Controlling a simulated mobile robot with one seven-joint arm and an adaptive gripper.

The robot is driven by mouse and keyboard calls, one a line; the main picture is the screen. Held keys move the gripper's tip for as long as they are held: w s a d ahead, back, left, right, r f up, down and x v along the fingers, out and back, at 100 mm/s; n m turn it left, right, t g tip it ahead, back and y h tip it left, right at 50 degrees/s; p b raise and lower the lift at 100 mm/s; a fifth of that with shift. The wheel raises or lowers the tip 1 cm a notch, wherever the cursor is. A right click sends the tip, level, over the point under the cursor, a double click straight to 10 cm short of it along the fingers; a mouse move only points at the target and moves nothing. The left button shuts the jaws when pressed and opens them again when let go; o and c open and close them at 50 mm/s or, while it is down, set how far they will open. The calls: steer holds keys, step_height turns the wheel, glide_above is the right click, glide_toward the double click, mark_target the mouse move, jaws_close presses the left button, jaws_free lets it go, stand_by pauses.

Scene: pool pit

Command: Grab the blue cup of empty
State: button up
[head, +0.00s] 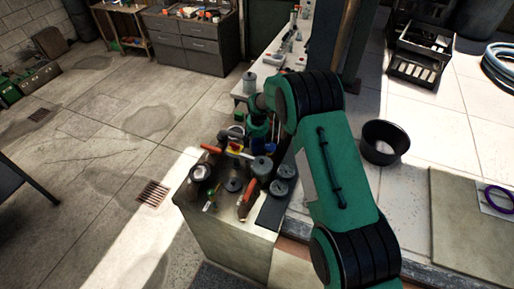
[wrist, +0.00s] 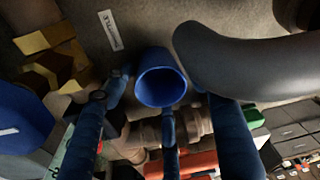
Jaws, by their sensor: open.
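The blue cup (wrist: 162,84) is near the middle of the wrist view, with its round mouth facing the camera. I see no contents in its dark blue inside. My gripper (wrist: 160,108) has its blue fingers spread around the lower side of the cup, with the cup showing between and beyond their tips. It is open and holds nothing. In the head view my gripper (head: 257,127) is over the far part of the cluttered worktop (head: 225,222). I cannot clearly pick out the cup there; my arm and other items crowd that spot.
A large grey rounded shape (wrist: 235,58) is close on the right in the wrist view. Yellow blocks (wrist: 50,58) lie at the left. A black bucket (head: 383,141) stands to the right.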

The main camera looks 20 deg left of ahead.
stand_by(0.4)
steer(key=c, duration=0.7)
steer(key=shift+r, duration=0.1)
steer(key=shift+r+b, duration=0.45)
steer(key=shift+r, duration=4.5)
